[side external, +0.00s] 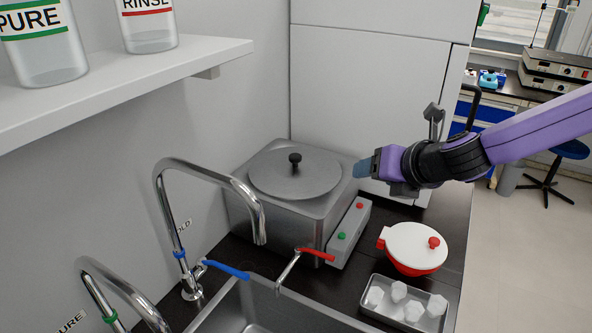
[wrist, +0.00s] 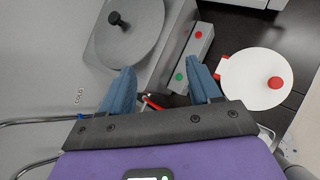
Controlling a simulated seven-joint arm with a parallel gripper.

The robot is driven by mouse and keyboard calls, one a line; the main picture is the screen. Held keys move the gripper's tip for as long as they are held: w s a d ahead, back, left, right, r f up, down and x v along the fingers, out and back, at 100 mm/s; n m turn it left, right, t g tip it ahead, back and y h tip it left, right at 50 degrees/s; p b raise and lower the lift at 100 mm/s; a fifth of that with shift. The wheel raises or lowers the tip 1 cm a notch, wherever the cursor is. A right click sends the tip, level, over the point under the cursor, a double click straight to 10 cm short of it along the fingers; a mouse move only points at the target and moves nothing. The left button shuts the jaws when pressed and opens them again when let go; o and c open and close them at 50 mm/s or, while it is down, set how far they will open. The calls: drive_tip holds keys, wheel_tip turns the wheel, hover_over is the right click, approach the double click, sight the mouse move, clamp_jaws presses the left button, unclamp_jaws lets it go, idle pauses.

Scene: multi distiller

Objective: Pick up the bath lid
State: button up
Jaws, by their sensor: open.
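The bath lid (side external: 294,176) is a round grey metal disc with a black knob (side external: 295,158). It lies flat on top of the square metal bath (side external: 290,214) at the back of the counter. In the wrist view the lid (wrist: 130,45) is at the upper left, with its knob (wrist: 115,18) near the top edge. My gripper (side external: 362,168) is to the right of the lid in the side view, apart from it. In the wrist view my gripper (wrist: 163,85) has its two blue fingers spread apart with nothing held between them.
A control box (side external: 350,233) with red and green buttons stands at the bath's right. A red pot with a white lid (side external: 412,245) and a tray (side external: 372,312) of white pieces are in front right. Tall taps (side external: 205,172) and a sink (side external: 262,308) are at the front; a shelf (side external: 120,82) overhangs the left.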

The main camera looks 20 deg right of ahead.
sight(297, 157)
drive_tip(key=w+a+r+n+t+y, duration=0.1)
drive_tip(key=w+a+n+t, duration=0.1)
drive_tip(key=w+a+n, duration=0.35)
drive_tip(key=x, duration=0.5)
drive_tip(key=a+x, duration=0.1)
drive_tip(key=x, duration=1)
drive_tip(key=shift+w+a+f, duration=0.2)
drive_tip(key=shift+f, duration=0.15)
drive_tip(key=shift+r, duration=0.1)
clamp_jaws()
